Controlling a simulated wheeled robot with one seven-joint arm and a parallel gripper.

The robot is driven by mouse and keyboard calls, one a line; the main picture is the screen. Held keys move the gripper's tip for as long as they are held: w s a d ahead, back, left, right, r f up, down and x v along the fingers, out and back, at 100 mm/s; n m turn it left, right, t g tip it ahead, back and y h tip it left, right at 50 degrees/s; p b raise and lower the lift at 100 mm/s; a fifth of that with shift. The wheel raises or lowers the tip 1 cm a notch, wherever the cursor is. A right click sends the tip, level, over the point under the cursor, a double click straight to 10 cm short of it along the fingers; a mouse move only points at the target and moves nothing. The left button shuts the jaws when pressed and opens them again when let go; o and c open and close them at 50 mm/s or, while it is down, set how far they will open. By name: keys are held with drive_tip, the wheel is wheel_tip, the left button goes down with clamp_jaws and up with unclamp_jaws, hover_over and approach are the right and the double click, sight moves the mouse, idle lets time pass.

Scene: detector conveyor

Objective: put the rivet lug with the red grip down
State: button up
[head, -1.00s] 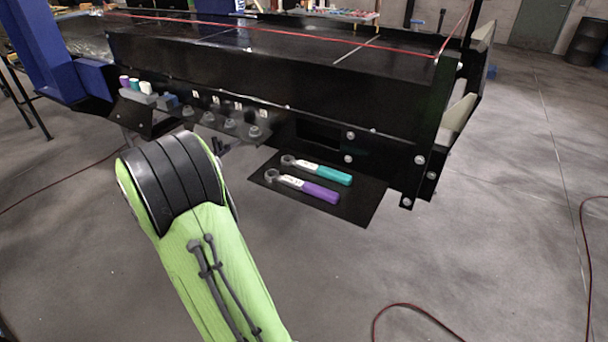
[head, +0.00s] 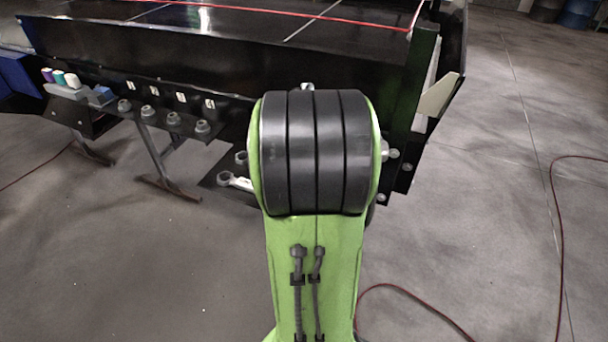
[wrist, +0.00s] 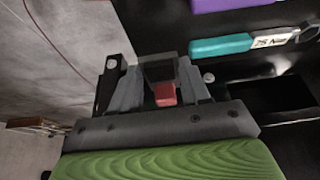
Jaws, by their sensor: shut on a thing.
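My gripper (wrist: 160,85) shows in the wrist view, shut on the rivet lug with the red grip (wrist: 165,94). Only the red end shows between the jaws; the rest of the lug is hidden. A teal-handled tool (wrist: 220,45) and a purple-handled tool (wrist: 230,4) lie on the dark shelf beyond the jaws, apart from them. In the head view my arm covers the gripper, the held lug and most of the shelf (head: 217,176). Only the ring ends of the two tools (head: 235,182) stick out left of my arm.
The black conveyor (head: 190,50) spans the back. Several grey studs (head: 173,118) stand on a ledge on its front side. Purple, teal and white capped pieces (head: 60,80) stand at the far left. A red cable (head: 558,230) lies on the open floor at right.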

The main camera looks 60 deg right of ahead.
drive_tip(key=f, duration=0.3)
drive_tip(key=f+b, duration=0.1)
drive_tip(key=f, duration=0.5)
drive_tip(key=shift+a+f, duration=0.25)
drive_tip(key=shift+f, duration=0.1)
drive_tip(key=shift+f+b, duration=0.15)
drive_tip(key=shift+b, duration=0.25)
drive_tip(key=o, duration=1.2)
drive_tip(key=shift+c, duration=0.2)
drive_tip(key=p+v, duration=0.2)
drive_tip(key=v, duration=1)
drive_tip(key=shift+r, duration=0.25)
